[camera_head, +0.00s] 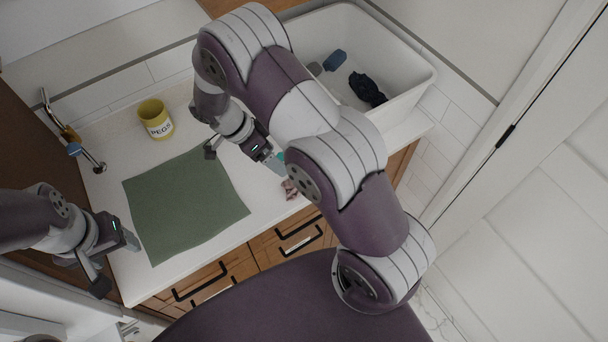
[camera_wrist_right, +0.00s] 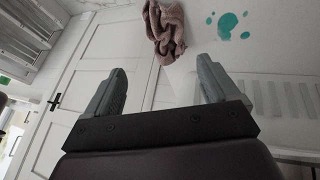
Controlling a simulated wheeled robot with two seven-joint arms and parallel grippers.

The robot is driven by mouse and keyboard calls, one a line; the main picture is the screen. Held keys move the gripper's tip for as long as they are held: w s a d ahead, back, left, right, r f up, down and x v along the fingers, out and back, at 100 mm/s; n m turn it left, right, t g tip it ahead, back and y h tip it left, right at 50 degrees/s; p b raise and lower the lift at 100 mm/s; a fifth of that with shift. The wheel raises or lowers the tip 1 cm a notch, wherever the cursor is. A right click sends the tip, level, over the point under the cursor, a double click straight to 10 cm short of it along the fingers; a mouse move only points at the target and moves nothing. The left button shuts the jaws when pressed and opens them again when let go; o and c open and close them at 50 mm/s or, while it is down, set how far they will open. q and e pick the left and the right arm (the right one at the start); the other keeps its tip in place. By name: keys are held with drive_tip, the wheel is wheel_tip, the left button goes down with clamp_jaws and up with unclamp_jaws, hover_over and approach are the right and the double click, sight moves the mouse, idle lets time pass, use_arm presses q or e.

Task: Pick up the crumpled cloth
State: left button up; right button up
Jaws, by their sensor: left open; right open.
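The crumpled cloth (camera_head: 290,189) is a small pinkish-brown bundle near the front edge of the white counter, right of the green mat. In the right wrist view the cloth (camera_wrist_right: 167,32) lies beyond the fingertips, near the top middle. My right gripper (camera_head: 240,157) is open over the counter, up and left of the cloth in the head view. In its wrist view the right gripper (camera_wrist_right: 161,72) has nothing between its fingers. My left gripper (camera_head: 118,262) is open and empty by the counter's left front, left of the mat.
A green mat (camera_head: 185,205) lies flat on the counter (camera_head: 265,215). A yellow PEGS pot (camera_head: 154,118) stands behind it, near a tap (camera_head: 72,137). Teal spots (camera_wrist_right: 228,24) mark the counter beside the cloth. A white tub (camera_head: 412,78) holds a dark bundle (camera_head: 367,90) and a blue item (camera_head: 335,60).

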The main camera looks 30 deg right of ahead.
drive_tip(key=shift+m, duration=0.3)
drive_tip(key=d+f+b, duration=0.1)
drive_tip(key=f+b, duration=0.1)
drive_tip(key=d+f+b, duration=0.1)
drive_tip(key=f+b, duration=0.1)
drive_tip(key=d+f+b, duration=0.1)
drive_tip(key=f+b, duration=0.1)
drive_tip(key=f, duration=0.1)
drive_tip(key=shift+d+f+b, duration=0.1)
drive_tip(key=shift+d+b, duration=0.1)
drive_tip(key=shift+b, duration=0.2)
drive_tip(key=shift+s+d+f, duration=0.1)
drive_tip(key=shift+s+d, duration=0.05)
drive_tip(key=shift+s, duration=0.15)
drive_tip(key=x, duration=0.2)
drive_tip(key=d+p+x, duration=0.1)
drive_tip(key=x, duration=0.1)
drive_tip(key=shift+d, duration=0.1)
drive_tip(key=shift+d+f, duration=0.15)
drive_tip(key=shift+f, duration=0.1)
drive_tip(key=shift+s, duration=0.1)
drive_tip(key=shift+c, duration=0.3)
drive_tip(key=c, duration=0.5)
drive_tip(key=shift+c, duration=1.3)
